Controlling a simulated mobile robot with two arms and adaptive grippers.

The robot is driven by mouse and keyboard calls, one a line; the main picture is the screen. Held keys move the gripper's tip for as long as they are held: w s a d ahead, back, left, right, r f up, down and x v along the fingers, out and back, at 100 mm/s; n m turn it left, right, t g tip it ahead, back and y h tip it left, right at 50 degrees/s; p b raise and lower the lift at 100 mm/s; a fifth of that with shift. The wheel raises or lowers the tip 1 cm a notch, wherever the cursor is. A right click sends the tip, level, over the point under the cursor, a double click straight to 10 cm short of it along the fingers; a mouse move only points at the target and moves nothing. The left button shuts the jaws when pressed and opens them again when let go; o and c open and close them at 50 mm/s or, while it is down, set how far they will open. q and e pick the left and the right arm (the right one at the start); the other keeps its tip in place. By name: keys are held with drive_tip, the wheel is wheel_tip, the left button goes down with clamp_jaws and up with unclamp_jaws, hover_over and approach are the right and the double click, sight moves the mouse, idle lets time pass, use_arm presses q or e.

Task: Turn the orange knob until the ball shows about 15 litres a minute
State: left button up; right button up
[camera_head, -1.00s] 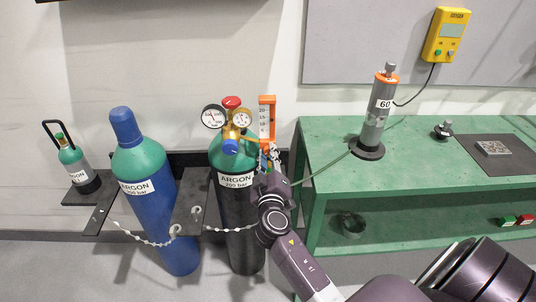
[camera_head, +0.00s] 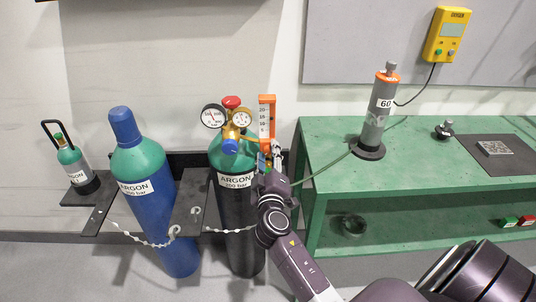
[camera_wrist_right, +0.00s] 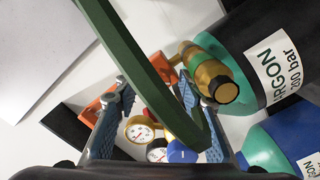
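The orange flowmeter (camera_head: 266,112) stands upright to the right of the regulator on the dark argon cylinder (camera_head: 240,205). Its white scale shows numbers, but the ball is too small to make out. The orange knob cannot be told apart; the lower end of the flowmeter is partly behind my gripper. My right gripper (camera_head: 274,155) is just below the flowmeter, pointing up. In the right wrist view its two blue-padded fingers (camera_wrist_right: 153,85) are apart, with no grasped thing clear between them. Orange parts (camera_wrist_right: 95,108) show beside the left finger. My left gripper is not in view.
Two round gauges and a blue regulator knob (camera_head: 230,146) sit close left of the flowmeter. A green hose (camera_head: 322,171) runs to the grey column (camera_head: 376,118) on the green bench (camera_head: 430,175); it crosses close before the wrist camera. A blue cylinder (camera_head: 160,215) stands left.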

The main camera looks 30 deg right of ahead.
drive_tip(key=v, duration=1.2)
drive_tip(key=shift+f, duration=0.1)
drive_tip(key=a+f+n+g+y, duration=0.1)
drive_tip(key=a+f+y, duration=0.15)
drive_tip(key=f, duration=0.75)
drive_tip(key=a+f+n+g+y, duration=0.1)
drive_tip(key=a+f+g+y, duration=0.15)
drive_tip(key=f, duration=0.85)
drive_tip(key=s+a+f+g+y, duration=0.15)
drive_tip(key=s+f, duration=0.25)
drive_tip(key=f, duration=0.4)
drive_tip(key=s+a+f+g+y, duration=0.1)
drive_tip(key=s+a+f, duration=0.3)
drive_tip(key=f, duration=0.5)
drive_tip(key=s+f+m+g+y, duration=0.15)
drive_tip(key=s+f+g, duration=0.25)
drive_tip(key=s+f, duration=1)
drive_tip(key=s+d+f+m+g, duration=0.1)
drive_tip(key=s+f+g, duration=0.1)
drive_tip(key=s, duration=0.8)
drive_tip(key=s+d+f+m+g, duration=0.1)
drive_tip(key=s+f, duration=0.4)
drive_tip(key=s, duration=0.5)
drive_tip(key=shift+s+d+g+y, duration=0.25)
drive_tip(key=shift+d+g+y, duration=0.1)
drive_tip(key=shift+g, duration=0.25)
